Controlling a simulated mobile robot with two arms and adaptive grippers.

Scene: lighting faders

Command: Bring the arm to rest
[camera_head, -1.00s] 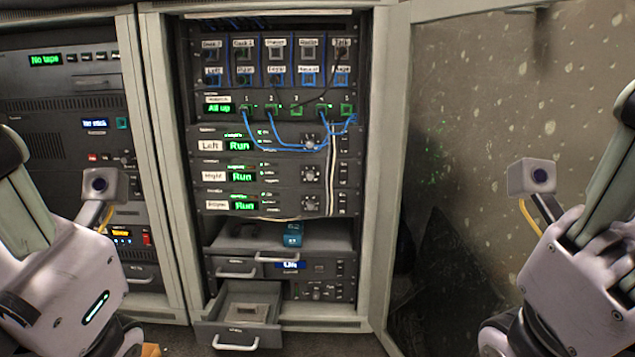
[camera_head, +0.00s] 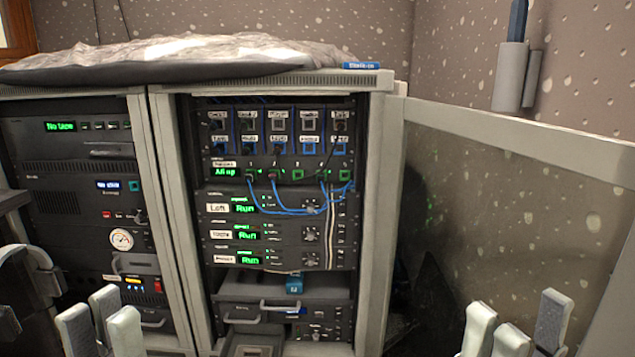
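The rack (camera_head: 378,210) stands in front of me with its glazed door (camera_head: 530,190) swung open to the right. Its upper panel holds blue cables and switches; three units below read "Run" in green (camera_head: 245,208). My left gripper (camera_head: 100,325) is at the bottom left, fingers pointing up and apart, with nothing seen between them. My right gripper (camera_head: 517,330) is at the bottom right, fingers also up, apart and empty. Both are in front of the rack and seem to touch nothing. Their lower parts are cut off by the frame.
A second rack (camera_head: 78,180) with a round gauge (camera_head: 121,239) stands at left. A grey cover (camera_head: 180,52) lies on top. A small blue item (camera_head: 294,284) sits on the shelf, above an open drawer (camera_head: 250,350). A holder (camera_head: 515,80) hangs at upper right.

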